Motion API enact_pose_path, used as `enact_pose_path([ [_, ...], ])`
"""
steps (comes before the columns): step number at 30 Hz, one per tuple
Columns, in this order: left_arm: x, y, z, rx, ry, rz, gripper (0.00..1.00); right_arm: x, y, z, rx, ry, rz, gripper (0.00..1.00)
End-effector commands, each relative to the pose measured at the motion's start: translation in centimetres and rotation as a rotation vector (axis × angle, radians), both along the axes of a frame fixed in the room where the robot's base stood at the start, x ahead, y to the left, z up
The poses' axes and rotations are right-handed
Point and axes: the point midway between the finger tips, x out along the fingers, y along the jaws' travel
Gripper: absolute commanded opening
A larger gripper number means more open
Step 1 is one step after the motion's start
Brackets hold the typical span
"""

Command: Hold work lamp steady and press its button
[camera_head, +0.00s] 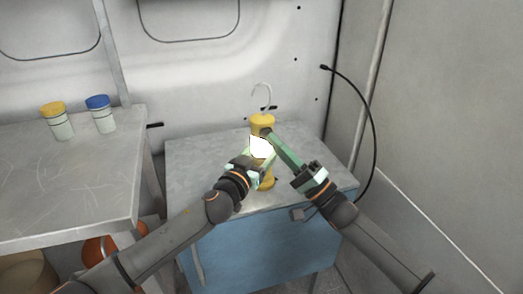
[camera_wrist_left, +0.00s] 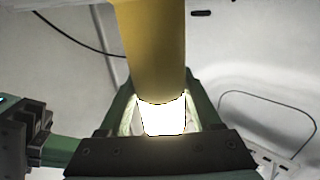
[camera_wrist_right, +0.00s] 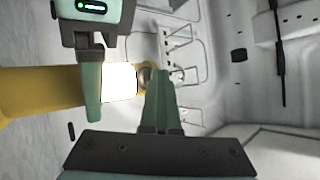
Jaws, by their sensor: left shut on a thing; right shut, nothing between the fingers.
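The work lamp (camera_head: 262,121) stands upright on the blue cabinet, with yellow ends, a bright white middle and a wire hook on top. My left gripper (camera_head: 260,160) is shut on its middle; in the left wrist view the lamp's yellow body (camera_wrist_left: 151,50) rises between the fingers. My right gripper (camera_head: 268,133) is shut and empty, its fingertips at the lamp's upper yellow part. In the right wrist view those closed tips (camera_wrist_right: 161,76) are close beside the lamp's end; I cannot tell whether they touch. The button cannot be made out clearly.
The blue cabinet (camera_head: 255,250) has a grey top (camera_head: 200,155) with clear room on its left. A grey table (camera_head: 60,190) at the left holds a yellow-lidded jar (camera_head: 58,121) and a blue-lidded jar (camera_head: 101,114). A black cable (camera_head: 373,120) hangs along the right wall.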

Motion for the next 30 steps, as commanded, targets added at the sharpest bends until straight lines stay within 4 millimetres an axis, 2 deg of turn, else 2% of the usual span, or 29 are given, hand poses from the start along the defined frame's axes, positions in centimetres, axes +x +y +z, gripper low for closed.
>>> enact_pose_path([
  [1, -0.5, -0.8, -0.1, -0.002, 0.000, -0.021, 0.00, 0.2, -0.4, -0.4, -0.006, 0.013, -0.012, 0.00],
  [11, -0.4, -0.7, -0.1, -0.004, 0.002, -0.019, 0.00, -0.1, -0.5, -0.6, -0.008, 0.014, -0.010, 0.00],
  [30, -0.1, -0.1, -0.2, -0.002, 0.004, -0.004, 0.00, -5.7, -2.1, -0.4, -0.004, 0.007, -0.003, 0.00],
])
